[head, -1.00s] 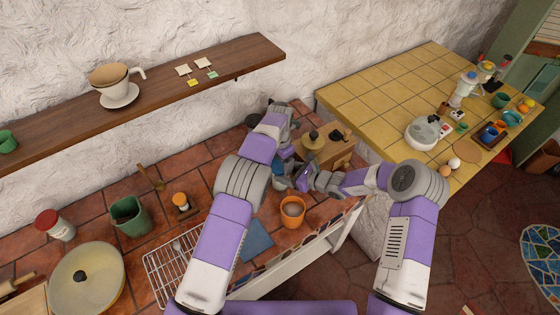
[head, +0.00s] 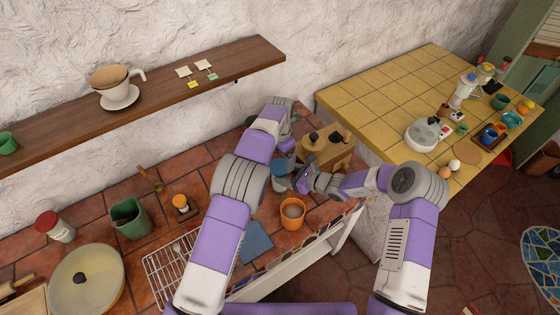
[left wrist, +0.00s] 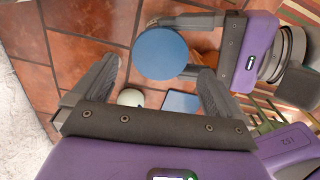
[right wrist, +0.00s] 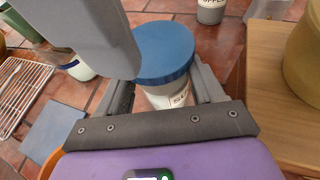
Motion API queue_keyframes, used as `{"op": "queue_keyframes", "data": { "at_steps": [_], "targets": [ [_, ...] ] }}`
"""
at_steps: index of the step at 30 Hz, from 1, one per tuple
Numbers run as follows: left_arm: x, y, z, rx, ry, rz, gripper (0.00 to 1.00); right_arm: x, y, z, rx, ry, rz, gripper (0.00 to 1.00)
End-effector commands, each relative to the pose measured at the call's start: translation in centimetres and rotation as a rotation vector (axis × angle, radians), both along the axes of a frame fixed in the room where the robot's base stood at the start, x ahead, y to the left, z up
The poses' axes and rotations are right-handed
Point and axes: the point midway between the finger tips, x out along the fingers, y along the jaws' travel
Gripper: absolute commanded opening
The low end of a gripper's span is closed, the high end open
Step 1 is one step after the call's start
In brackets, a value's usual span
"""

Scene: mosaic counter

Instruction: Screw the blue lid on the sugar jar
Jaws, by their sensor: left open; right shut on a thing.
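The sugar jar (right wrist: 168,96) is white, with a partly hidden label starting "SU". It stands upright between my right gripper's fingers (right wrist: 165,90), which are shut on it. The blue lid (right wrist: 164,52) sits on its top; I cannot tell how tightly it is seated. In the left wrist view the lid (left wrist: 160,53) is a plain blue disc seen from above. My left gripper (left wrist: 158,66) is open above the lid, a finger on either side, apart from it. In the head view the lid (head: 279,168) shows as a small blue patch beside both grippers.
An orange cup (head: 292,212) and a blue cloth (head: 256,241) lie near the front edge. A wooden box (head: 330,152) is close on the right. A wire rack (head: 170,262) and green pot (head: 130,218) are left. A pepper jar (right wrist: 211,10) stands behind.

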Motion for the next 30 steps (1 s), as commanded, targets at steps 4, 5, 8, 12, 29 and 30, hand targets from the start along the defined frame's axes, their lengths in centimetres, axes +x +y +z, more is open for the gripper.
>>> {"op": "queue_keyframes", "data": {
  "at_steps": [4, 5, 8, 12, 29, 30],
  "targets": [
    [0.0, 0.0, 0.5, 0.001, 0.002, 0.001, 1.00, 0.1, 0.1, 0.2, 0.003, -0.003, 0.000, 0.00],
    [-0.1, 0.1, 0.5, 0.001, 0.002, 0.001, 1.00, 0.1, 0.1, 0.2, 0.003, -0.003, 0.000, 0.00],
    [0.0, 0.0, 0.5, 0.001, 0.002, 0.000, 1.00, 0.1, 0.1, 0.2, 0.003, -0.003, 0.000, 0.00],
    [0.0, 0.1, 1.0, 0.001, 0.001, 0.034, 1.00, 0.1, 0.1, 0.2, 0.003, -0.003, 0.000, 0.00],
    [0.0, 0.0, 4.0, 0.001, 0.003, 0.300, 1.00, 0.1, 0.1, 0.2, 0.003, -0.003, 0.000, 0.00],
    [0.0, 0.0, 4.0, 0.001, 0.003, 0.299, 1.00, 0.1, 0.1, 0.2, 0.003, -0.003, 0.000, 0.00]
  ]
}}
